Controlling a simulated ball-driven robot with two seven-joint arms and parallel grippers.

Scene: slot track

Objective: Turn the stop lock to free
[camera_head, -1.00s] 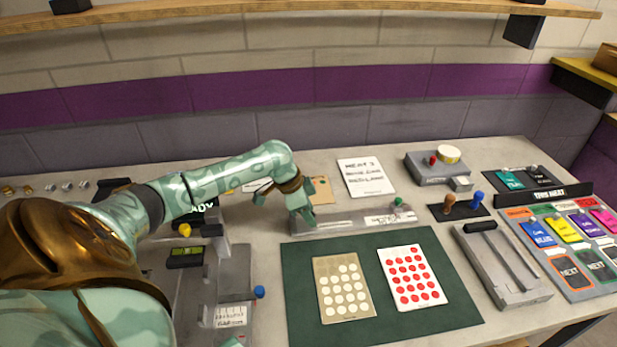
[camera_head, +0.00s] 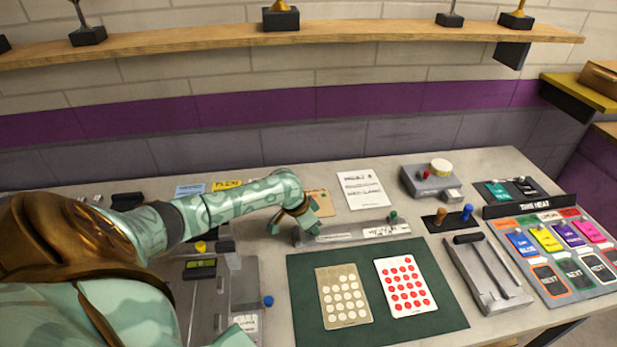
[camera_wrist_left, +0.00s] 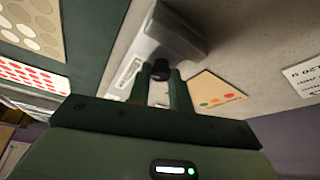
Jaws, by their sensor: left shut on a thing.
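A long grey bar (camera_head: 350,237) with white label strips and a green knob (camera_head: 393,217) near its right end lies behind the dark green mat. My left gripper (camera_head: 300,226) is at the left end of this bar, pointing down. In the left wrist view, a black knob (camera_wrist_left: 160,70) on the end of the grey bar (camera_wrist_left: 165,35) sits between the fingers of the gripper (camera_wrist_left: 162,86), which is shut on it. I cannot read which way the knob is turned. The head view hides the knob behind the fingers. My right gripper is not in view.
The dark green mat (camera_head: 380,318) holds a tan card (camera_head: 342,297) and a white card with red dots (camera_head: 405,286). A grey slotted track (camera_head: 487,273) and a colored card panel (camera_head: 565,250) stand at right. A grey box (camera_head: 430,183) stands behind.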

